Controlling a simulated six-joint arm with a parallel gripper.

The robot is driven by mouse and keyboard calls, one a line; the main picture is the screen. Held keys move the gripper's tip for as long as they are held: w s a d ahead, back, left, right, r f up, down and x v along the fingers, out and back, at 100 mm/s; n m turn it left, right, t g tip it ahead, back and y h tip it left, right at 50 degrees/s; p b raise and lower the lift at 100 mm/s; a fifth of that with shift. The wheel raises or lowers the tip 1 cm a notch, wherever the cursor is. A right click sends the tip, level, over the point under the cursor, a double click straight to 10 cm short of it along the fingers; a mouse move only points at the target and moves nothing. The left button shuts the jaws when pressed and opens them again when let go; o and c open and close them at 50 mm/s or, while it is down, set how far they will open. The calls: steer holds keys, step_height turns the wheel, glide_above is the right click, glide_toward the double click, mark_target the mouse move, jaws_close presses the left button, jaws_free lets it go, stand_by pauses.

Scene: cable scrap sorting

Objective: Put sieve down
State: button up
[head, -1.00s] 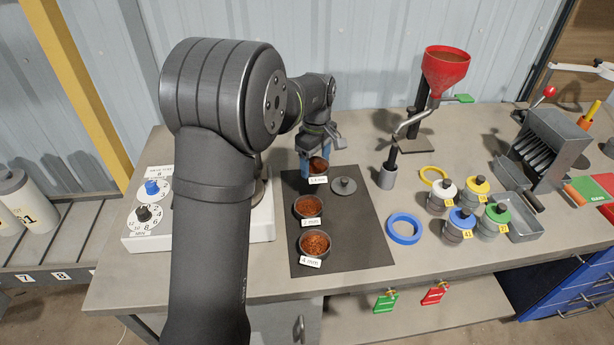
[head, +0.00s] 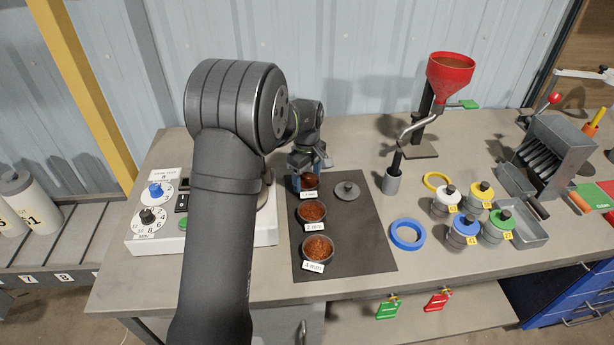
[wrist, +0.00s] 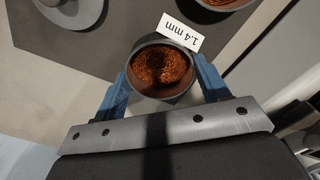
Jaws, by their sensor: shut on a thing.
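The sieve is a small round dark pan of reddish-brown granules with a white "1.4 mm" label. It shows in the wrist view (wrist: 160,68) between the blue fingers of my gripper (wrist: 162,88), which are shut on its sides. In the head view the sieve (head: 309,182) is at the back of the dark mat (head: 350,235), with my gripper (head: 309,180) around it. Whether its base touches the mat cannot be told. The 2 mm sieve (head: 312,212) and the 4 mm sieve (head: 318,249) stand on the mat in front of it, both with granules.
A grey lid with a knob (head: 347,190) lies on the mat to the right of the held sieve. The white shaker base (head: 150,235) is left of the mat. A blue ring (head: 407,235) and several capped jars (head: 464,230) stand further right.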

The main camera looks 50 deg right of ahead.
mark_target(307, 186)
steer(key=o, duration=1)
steer(key=shift+f, duration=0.1)
step_height(307, 186, up, 12)
steer(key=shift+r, duration=0.2)
steer(key=shift+f, duration=0.1)
step_height(307, 186, down, 12)
steer(key=shift+f, duration=0.1)
steer(key=shift+r, duration=2.05)
steer(key=shift+f, duration=0.1)
